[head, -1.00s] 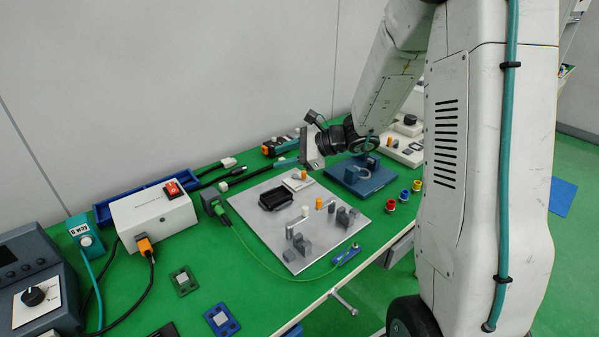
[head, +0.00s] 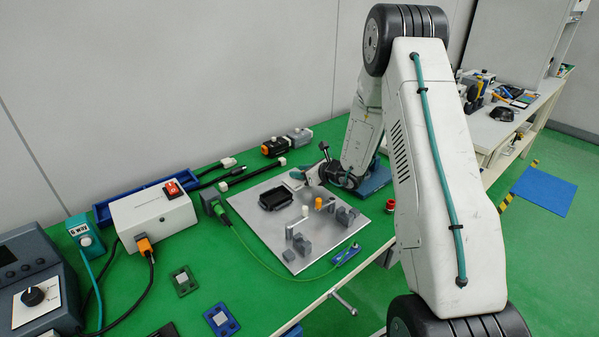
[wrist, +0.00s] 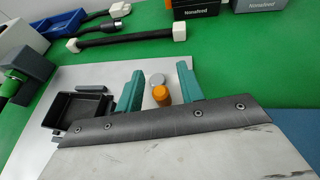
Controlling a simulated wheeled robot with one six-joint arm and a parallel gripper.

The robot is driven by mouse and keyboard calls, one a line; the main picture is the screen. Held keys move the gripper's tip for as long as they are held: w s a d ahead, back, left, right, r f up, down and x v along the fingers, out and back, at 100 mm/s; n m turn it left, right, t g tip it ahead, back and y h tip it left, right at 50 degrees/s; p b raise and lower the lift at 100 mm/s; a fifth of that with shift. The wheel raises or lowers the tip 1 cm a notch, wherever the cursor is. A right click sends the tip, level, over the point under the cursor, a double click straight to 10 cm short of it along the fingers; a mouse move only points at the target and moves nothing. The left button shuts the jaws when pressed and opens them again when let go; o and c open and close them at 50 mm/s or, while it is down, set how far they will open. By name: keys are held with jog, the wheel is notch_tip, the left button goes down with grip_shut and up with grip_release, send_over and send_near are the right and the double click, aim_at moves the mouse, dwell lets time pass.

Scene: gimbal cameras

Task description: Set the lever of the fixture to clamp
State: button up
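A flat grey metal fixture plate (head: 268,235) lies on the green bench. It carries a black open tray (head: 275,199), several grey blocks (head: 346,214) and an orange-topped post (head: 319,203). I see no clear contact with either finger. The knob's base is hidden by my gripper body, and no lever marking is readable.
A white box with a red switch (head: 155,212) stands left of the plate. Dark cables and motor-like units (head: 287,143) lie behind. The front-left bench has free patches.

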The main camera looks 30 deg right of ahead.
jog(key=shift+w+a+f, duration=0.1)
jog(key=shift+w, duration=0.25)
grip_shut()
jog(key=shift+n+g+y, duration=0.5)
jog(key=shift+n+y, duration=0.3)
grip_release()
